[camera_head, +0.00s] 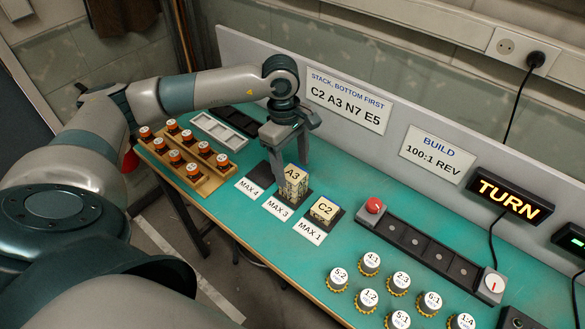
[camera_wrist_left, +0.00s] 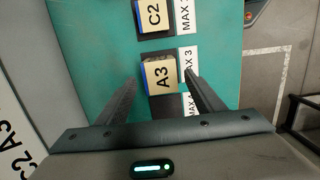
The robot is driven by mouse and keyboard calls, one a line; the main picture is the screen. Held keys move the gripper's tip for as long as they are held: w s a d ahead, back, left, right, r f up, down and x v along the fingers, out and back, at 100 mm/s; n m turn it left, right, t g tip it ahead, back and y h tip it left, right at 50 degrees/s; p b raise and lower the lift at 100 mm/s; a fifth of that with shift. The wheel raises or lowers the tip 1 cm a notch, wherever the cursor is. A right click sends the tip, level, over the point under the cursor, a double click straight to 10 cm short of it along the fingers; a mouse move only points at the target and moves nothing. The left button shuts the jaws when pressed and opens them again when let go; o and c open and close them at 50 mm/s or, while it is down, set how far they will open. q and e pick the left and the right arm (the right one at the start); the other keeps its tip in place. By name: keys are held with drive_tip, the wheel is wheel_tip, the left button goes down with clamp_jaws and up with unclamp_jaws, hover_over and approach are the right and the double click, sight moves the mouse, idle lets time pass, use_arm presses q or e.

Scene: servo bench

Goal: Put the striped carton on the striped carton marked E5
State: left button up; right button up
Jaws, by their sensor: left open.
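A block with A3 on its cream top (camera_head: 295,174) and dark-patterned sides stands on the middle pad, labelled MAX 3. I cannot tell whether it is one carton or several stacked. In the left wrist view the A3 block (camera_wrist_left: 161,76) lies between the fingers. A lower block marked C2 (camera_head: 325,208) sits on the pad labelled MAX 1; it also shows in the wrist view (camera_wrist_left: 153,16). I see no carton marked E5; that mark appears only on the wall sign. My left gripper (camera_head: 291,158) is open, fingers pointing down above and around A3. My right gripper is not in view.
The dark pad by MAX 4 (camera_head: 261,174) is bare. Orange-and-black pieces stand on wooden racks (camera_head: 211,186) at left, beside a grey tray (camera_head: 222,131).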

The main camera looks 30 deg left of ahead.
sight(289, 170)
use_arm(q)
wheel_tip(289, 170, up, 11)
drive_tip(key=a+b, duration=0.1)
drive_tip(key=b, duration=0.2)
drive_tip(key=shift+a+f, duration=0.15)
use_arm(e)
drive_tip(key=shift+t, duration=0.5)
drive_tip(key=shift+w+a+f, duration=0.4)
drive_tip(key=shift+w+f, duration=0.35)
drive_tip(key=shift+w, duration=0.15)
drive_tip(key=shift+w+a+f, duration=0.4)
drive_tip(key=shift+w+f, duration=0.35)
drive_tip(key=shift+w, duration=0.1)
